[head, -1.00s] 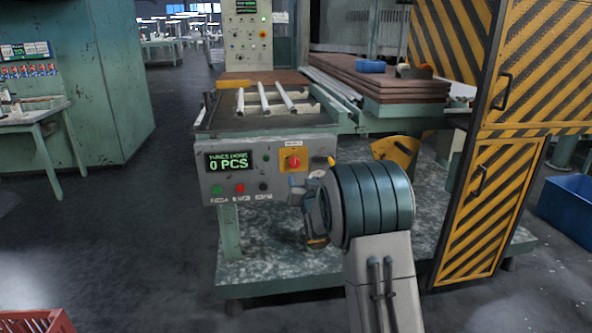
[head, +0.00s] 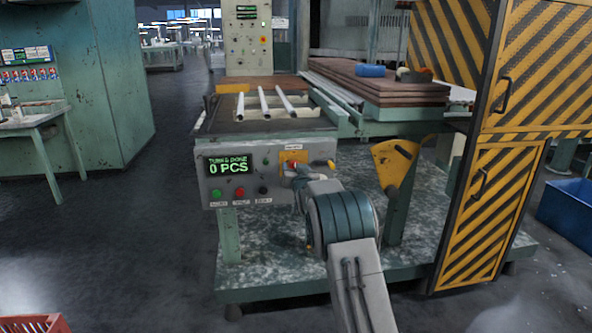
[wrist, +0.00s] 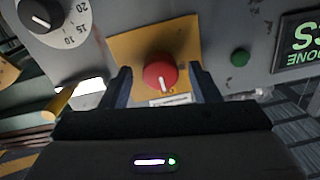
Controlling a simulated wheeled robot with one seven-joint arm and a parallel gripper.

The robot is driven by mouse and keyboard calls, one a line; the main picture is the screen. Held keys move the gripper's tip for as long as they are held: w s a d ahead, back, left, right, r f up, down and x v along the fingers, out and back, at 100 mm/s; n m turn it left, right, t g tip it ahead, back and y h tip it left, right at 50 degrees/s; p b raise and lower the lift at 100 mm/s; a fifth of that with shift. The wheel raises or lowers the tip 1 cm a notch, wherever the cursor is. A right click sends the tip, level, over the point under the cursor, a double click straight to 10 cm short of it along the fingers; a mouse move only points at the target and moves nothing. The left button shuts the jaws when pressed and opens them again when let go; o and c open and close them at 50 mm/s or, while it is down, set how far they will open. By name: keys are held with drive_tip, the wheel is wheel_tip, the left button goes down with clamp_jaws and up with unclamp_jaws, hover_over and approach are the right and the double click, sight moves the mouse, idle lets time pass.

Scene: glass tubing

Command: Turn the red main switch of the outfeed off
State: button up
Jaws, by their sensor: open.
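The red main switch (wrist: 160,76) is a round red knob with a white line, on a yellow plate (wrist: 122,52) on the outfeed panel. In the wrist view it lies between the two open fingers of my gripper (wrist: 160,88), just beyond or level with their tips; I cannot tell whether they touch it. The white line stands nearly upright in that view. In the head view my gripper (head: 293,172) is in front of the yellow plate (head: 294,157) and hides most of the knob.
The grey outfeed panel (head: 212,192) also bears a green-lit display (head: 229,166), a green button (head: 216,194), a red button (head: 239,192) and a black knob (head: 263,190). In the wrist view a dial (wrist: 62,18) is at upper left. A yellow-handled lever (wrist: 82,94) sits left of my gripper.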

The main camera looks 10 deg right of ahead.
drive_tip(key=shift+w, duration=0.15)
drive_tip(key=c, duration=1)
drive_tip(key=shift+b, duration=0.35)
drive_tip(key=n+b, duration=0.5)
drive_tip(key=n, duration=0.3)
drive_tip(key=n+b, duration=0.6)
drive_tip(key=n, duration=0.3)
drive_tip(key=shift+a+f+h, duration=0.1)
drive_tip(key=shift+a+h, duration=0.1)
drive_tip(key=shift+h, duration=0.1)
